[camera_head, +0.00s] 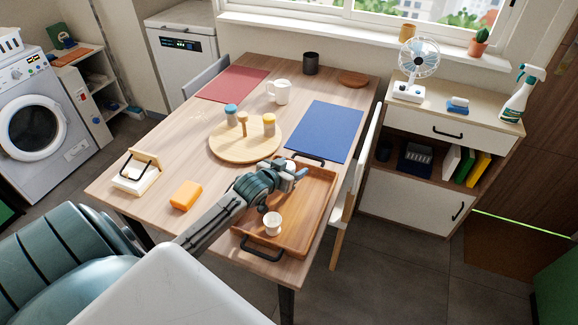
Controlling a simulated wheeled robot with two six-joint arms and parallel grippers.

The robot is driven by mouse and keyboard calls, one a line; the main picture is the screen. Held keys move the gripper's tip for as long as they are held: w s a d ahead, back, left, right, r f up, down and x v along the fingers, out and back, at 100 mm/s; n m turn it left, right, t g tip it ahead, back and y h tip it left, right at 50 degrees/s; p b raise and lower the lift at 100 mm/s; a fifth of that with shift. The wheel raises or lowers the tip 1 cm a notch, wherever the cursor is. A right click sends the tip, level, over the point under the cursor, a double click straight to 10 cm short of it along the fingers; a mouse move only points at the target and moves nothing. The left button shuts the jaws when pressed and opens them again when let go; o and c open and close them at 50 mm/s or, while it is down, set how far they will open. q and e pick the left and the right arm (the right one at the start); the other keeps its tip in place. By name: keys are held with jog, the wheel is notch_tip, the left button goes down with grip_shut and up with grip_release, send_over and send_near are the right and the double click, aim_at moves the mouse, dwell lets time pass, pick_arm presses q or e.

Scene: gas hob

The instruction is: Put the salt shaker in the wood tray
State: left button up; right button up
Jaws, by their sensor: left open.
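The wood tray (322,192) with dark handles lies at the front right of the table. A small white cup (272,224) stands in its near part. On a round wooden board (226,148) stand a blue-lidded shaker (231,116), a slim wooden mill-like piece (243,124) and a yellow-lidded shaker (269,125). I cannot tell which is the salt shaker. My left gripper (301,173) is open and appears empty over the tray's far left part, to the right of and nearer than the board. My left arm hides some of the tray. My right gripper is not in view.
A white mug (279,92), a dark cup (310,63), a red mat (233,84) and a blue mat (325,131) are farther back on the table. An orange block (186,195) and a napkin holder (136,176) lie at the front left.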

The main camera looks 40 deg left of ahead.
pick_arm(q)
jog(key=v, duration=1.2)
jog(key=shift+r, duration=0.2)
